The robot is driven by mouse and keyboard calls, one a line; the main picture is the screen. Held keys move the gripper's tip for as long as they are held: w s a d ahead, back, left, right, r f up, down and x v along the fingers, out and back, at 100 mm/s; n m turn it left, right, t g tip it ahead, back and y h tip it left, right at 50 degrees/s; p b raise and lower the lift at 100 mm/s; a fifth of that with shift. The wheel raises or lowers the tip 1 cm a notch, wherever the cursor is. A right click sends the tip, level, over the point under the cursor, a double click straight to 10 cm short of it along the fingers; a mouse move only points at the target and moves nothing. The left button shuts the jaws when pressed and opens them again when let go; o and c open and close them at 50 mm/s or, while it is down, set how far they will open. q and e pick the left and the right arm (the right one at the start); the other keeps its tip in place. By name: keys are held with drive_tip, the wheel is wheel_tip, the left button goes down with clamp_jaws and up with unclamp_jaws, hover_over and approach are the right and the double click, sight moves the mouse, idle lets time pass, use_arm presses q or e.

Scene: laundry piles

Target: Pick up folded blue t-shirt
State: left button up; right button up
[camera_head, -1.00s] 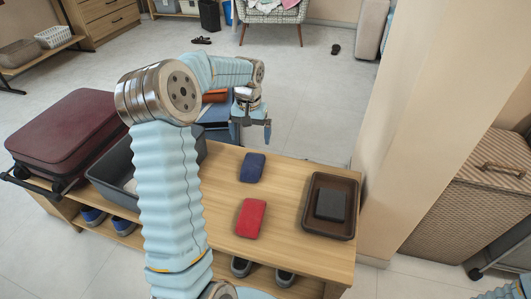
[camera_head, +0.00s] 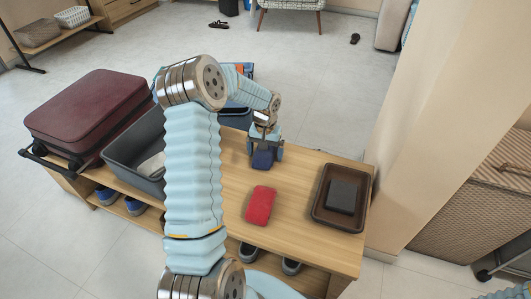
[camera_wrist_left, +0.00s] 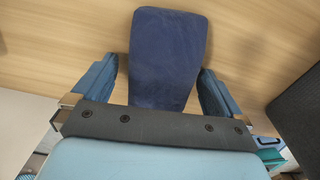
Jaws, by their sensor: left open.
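The folded blue t-shirt (camera_head: 263,158) lies flat on the wooden bench as a small dark blue bundle. My left gripper (camera_head: 265,153) is over it in the head view and partly covers its far end. In the left wrist view the blue t-shirt (camera_wrist_left: 167,55) lies between the two open fingers of my left gripper (camera_wrist_left: 163,88), one finger on each side. I cannot tell whether the fingers touch it. My right gripper is not in view.
The wooden bench (camera_head: 300,165) also holds a red folded item (camera_head: 260,205), a brown tray (camera_head: 320,213) with a dark grey folded item (camera_head: 342,196), a grey bin (camera_head: 118,158) and a maroon suitcase (camera_head: 90,115). A wall stands right of the bench.

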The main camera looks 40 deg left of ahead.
use_arm(q)
drive_tip(key=c, duration=1)
